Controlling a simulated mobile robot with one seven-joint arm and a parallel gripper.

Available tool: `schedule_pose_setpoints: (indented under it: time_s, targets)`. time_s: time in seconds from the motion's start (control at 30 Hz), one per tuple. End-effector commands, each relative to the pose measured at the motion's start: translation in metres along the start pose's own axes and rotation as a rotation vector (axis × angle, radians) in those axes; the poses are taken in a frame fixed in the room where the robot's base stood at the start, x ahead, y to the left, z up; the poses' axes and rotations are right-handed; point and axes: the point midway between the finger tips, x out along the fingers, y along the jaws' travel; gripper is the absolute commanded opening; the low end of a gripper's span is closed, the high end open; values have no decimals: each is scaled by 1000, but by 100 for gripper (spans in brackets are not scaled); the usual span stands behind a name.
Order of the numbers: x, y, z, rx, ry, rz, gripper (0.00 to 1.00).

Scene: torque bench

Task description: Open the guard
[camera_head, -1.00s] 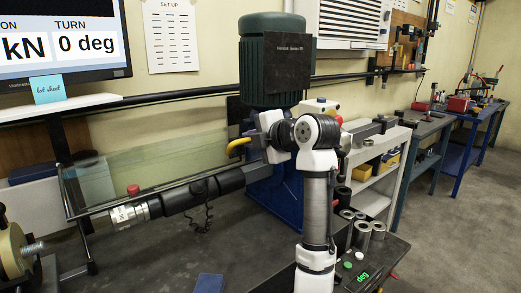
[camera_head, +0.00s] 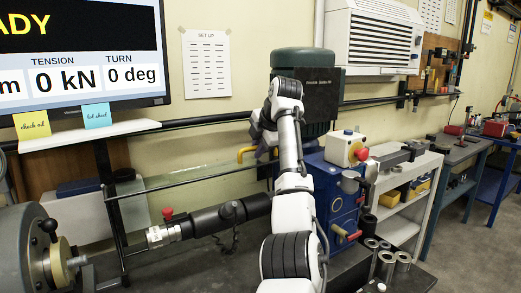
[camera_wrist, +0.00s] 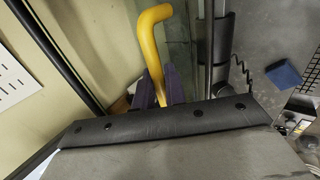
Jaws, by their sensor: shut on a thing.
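The guard (camera_head: 185,178) is a clear panel with a thin frame edge, standing behind the dark shaft on the bench. Its yellow bent handle (camera_head: 246,153) shows left of my arm and also in the wrist view (camera_wrist: 153,40). My gripper (camera_wrist: 158,83), with purple fingers, is shut on the handle's lower part. In the head view, my arm partly covers the gripper and the handle. I cannot tell exactly how far the guard is tilted.
A dark shaft (camera_head: 232,212) with a red knob (camera_head: 167,213) runs below the guard. A blue machine (camera_head: 338,205) with a green motor stands right of my arm. Metal sockets (camera_head: 386,262) stand at the front right. A screen (camera_head: 80,60) hangs at upper left.

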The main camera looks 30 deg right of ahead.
Motion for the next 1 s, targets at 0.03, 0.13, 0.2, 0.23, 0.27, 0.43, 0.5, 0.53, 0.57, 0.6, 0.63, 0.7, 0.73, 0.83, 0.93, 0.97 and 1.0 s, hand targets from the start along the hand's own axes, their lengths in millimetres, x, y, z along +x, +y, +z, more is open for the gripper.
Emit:
schedule_pose_setpoints:
  time_s: [0.03, 0.13, 0.2, 0.23, 0.27, 0.43, 0.5, 0.53, 0.57, 0.6, 0.63, 0.7, 0.73, 0.83, 0.93, 0.97, 1.0]
  targets:
    - [0, 2, -1, -2, 0, -12, 0]
    - [1, 2, -1, -2, 0, -32, 0]
    - [1, 2, 0, -2, 0, -43, 0]
    - [1, 2, 0, -2, 0, -46, 0]
    - [1, 1, 0, -2, 0, -49, 0]
    - [2, 1, 0, -2, 1, -59, 0]
    - [2, 1, 0, -2, 1, -60, 0]
    - [2, 1, 0, -2, 1, -60, 0]
    - [2, 1, 0, -2, 1, -61, 0]
    - [3, 1, 0, -2, 1, -61, 0]
    - [3, 1, 0, -2, 1, -61, 0]
    - [3, 0, 0, -2, 1, -61, 0]
    - [3, 0, 0, -2, 1, -61, 0]
    - [3, 0, 0, -1, 1, -61, 19]
    - [3, 0, 0, -1, 1, -61, 19]
    - [3, 0, 0, -1, 1, -61, 19]
    - [3, 0, 0, -1, 1, -61, 19]
